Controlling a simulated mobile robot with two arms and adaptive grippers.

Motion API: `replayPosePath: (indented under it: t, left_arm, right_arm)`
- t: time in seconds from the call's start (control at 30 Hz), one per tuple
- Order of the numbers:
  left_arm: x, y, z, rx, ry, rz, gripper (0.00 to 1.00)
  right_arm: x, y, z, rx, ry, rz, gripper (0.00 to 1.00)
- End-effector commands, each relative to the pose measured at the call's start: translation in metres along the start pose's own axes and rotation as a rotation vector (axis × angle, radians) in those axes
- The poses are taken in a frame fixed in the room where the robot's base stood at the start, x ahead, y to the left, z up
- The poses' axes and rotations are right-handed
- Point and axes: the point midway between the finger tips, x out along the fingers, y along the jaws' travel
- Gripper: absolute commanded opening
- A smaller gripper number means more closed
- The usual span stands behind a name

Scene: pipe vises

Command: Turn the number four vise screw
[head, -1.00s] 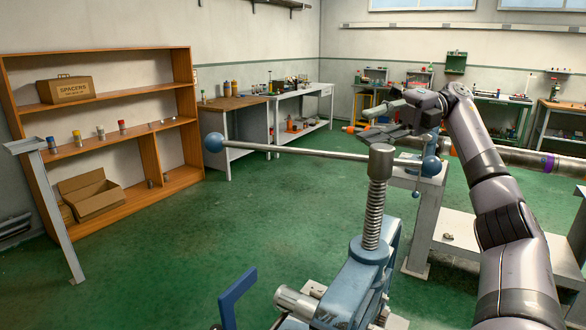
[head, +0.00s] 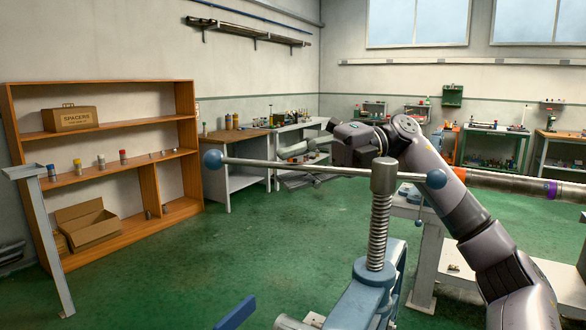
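A blue vise (head: 368,300) stands close in front, with an upright threaded screw (head: 378,235) and a grey head on top. A long steel handle bar (head: 270,165) passes through the head, with a blue ball on its left end (head: 212,160) and one on its right end (head: 436,178). No number shows on the vise. My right gripper (head: 288,166) reaches in from the right, left of the screw head. Its fingers are spread, one above and one below the bar's line in the picture. I cannot tell whether they touch the bar. My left gripper is not in view.
A wooden shelf (head: 120,143) with a spacers box and small cylinders stands at the left, beside a grey post (head: 46,240). A long pipe (head: 510,184) lies at the right. Workbenches line the back. Green floor (head: 190,270) is open left of the vise.

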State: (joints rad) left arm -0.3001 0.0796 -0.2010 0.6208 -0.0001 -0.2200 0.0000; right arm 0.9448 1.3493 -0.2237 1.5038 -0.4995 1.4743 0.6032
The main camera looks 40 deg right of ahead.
Motion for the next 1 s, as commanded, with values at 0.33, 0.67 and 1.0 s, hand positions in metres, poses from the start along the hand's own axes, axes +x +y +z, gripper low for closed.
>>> replayPosePath:
  t: [0.33, 0.67, 1.0]
  left_arm:
    - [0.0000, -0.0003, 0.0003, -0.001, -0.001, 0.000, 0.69]
    - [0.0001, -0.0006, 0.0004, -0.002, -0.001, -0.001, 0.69]
    - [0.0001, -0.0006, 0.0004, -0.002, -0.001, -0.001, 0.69]
  right_arm:
    - [0.0069, -0.0005, 0.0000, 0.001, 0.000, 0.000, 0.31]
    - [0.0066, -0.0004, 0.0000, 0.000, 0.000, 0.001, 0.12]
    - [0.0065, -0.0005, 0.0000, 0.000, 0.001, 0.000, 0.00]
